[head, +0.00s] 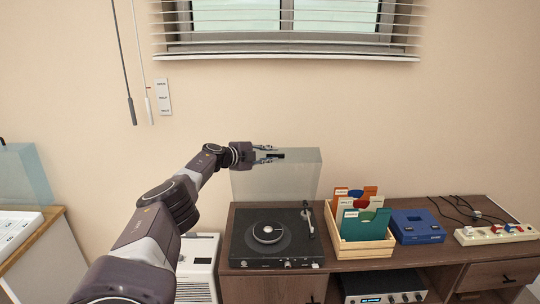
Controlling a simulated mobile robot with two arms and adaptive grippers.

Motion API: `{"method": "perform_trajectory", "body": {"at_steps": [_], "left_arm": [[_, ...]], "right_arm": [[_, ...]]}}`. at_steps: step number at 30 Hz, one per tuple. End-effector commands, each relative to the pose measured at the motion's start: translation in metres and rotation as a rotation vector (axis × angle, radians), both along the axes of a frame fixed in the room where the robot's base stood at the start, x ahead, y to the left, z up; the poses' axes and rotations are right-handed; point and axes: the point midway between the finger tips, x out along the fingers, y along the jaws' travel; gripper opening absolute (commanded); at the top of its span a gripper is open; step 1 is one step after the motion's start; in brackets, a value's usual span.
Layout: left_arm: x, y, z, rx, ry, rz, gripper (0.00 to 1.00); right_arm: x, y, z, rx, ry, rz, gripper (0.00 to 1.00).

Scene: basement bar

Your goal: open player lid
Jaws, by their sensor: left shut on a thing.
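The record player (262,247) sits on the left end of the wooden cabinet, with its black deck, platter and tonearm showing. Its clear lid (292,184) stands raised, upright along the back of the player. My left gripper (274,154) is at the lid's upper edge, shut on a small dark part there, which looks like the lid's handle. The fingers partly hide that part. My right gripper is not in view.
A wooden crate (361,249) of colored record sleeves stands right of the player, then a blue box (416,227) and a power strip (497,235) with cables. A white appliance (197,265) stands left of the cabinet. Window blinds (285,50) hang above.

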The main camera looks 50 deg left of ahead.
Motion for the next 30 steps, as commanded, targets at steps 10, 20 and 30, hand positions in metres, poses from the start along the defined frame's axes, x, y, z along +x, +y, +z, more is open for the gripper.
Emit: {"method": "perform_trajectory", "body": {"at_steps": [10, 20, 30], "left_arm": [[-0.011, 0.005, 0.005, 0.003, -0.007, 0.01, 0.12], [-0.041, 0.001, 0.012, 0.006, -0.001, 0.005, 0.12], [-0.07, -0.003, 0.021, 0.004, -0.003, 0.002, 0.12]], "right_arm": [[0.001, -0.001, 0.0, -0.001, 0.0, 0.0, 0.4], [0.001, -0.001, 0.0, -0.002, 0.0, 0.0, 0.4], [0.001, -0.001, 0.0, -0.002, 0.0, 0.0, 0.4]]}}
